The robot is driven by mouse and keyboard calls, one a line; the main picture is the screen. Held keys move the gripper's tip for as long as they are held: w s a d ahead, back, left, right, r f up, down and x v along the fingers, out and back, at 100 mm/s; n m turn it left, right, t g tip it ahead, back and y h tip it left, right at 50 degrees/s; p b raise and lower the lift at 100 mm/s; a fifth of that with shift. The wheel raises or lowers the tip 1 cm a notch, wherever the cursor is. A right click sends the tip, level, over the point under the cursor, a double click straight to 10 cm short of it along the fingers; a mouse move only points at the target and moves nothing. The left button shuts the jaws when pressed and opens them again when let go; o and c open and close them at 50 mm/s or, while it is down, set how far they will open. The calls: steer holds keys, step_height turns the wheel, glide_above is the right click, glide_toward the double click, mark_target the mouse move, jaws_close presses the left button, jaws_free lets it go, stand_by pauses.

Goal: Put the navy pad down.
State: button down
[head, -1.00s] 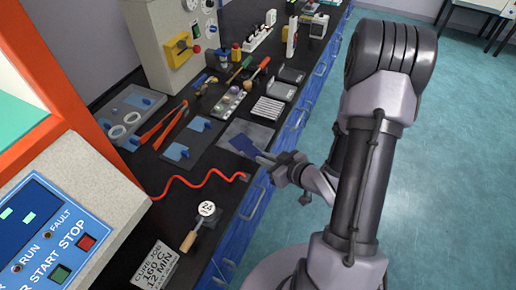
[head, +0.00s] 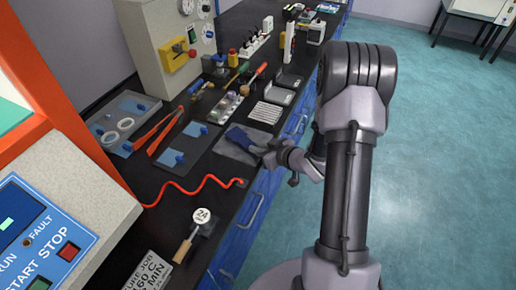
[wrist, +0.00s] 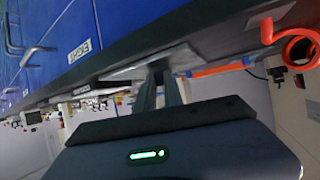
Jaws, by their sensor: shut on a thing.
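The navy pad (head: 238,137) is in my gripper (head: 264,150) in the head view. It appears over the flat grey mat (head: 226,151) near the front edge of the black bench. My gripper is shut on the pad's right end and reaches in from the right. I cannot tell whether the pad touches the mat.
Left of the mat is a dark tray (head: 189,146) with blue pieces. A white ribbed block (head: 265,112) lies just behind it. A red cable (head: 195,188) curls in front. Blue drawers (head: 240,235) line the bench front.

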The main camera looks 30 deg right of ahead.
steer(key=shift+f, duration=0.4)
steer(key=c, duration=1.5)
jaws_free()
steer(key=shift+o, duration=0.2)
